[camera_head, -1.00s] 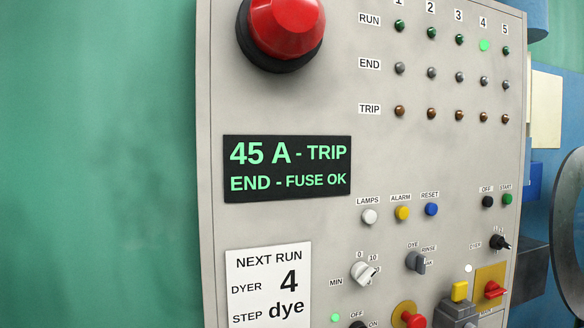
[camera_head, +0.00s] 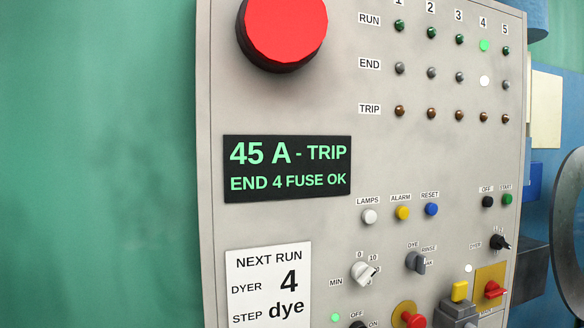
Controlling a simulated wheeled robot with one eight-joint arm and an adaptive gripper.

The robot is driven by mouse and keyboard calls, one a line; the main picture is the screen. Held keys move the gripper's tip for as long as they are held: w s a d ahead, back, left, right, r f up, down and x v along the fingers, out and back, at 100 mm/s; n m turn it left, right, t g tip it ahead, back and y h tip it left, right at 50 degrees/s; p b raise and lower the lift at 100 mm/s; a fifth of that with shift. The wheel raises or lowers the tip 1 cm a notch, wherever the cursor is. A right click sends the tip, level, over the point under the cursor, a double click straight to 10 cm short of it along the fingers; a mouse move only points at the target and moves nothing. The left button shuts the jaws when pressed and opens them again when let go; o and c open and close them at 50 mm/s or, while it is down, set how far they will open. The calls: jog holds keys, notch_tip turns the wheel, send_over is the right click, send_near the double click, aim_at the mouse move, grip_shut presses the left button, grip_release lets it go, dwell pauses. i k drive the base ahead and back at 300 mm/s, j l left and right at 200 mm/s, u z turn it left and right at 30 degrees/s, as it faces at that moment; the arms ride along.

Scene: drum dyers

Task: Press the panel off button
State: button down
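The grey control panel (camera_head: 300,110) fills the middle of the head view. A small black button under an OFF label (camera_head: 488,201) sits at its right side, beside a green START button (camera_head: 507,199). A second OFF label (camera_head: 357,315) is at the bottom edge, near an ON label (camera_head: 373,324) and a lit green lamp (camera_head: 335,317). The dark control between those two labels is cut off by the frame. I cannot tell which OFF the task means. My gripper is not in view.
A large bright red dome (camera_head: 286,32) stands out at the top. The display (camera_head: 288,168) reads "45 A - TRIP / END 4 FUSE OK". A card (camera_head: 268,290) reads "NEXT RUN DYER 4 STEP dye". Several lamps, knobs and buttons project on the right. The green wall at left is clear.

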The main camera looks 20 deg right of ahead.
aim_at(487, 202)
jog(key=z, duration=1.6)
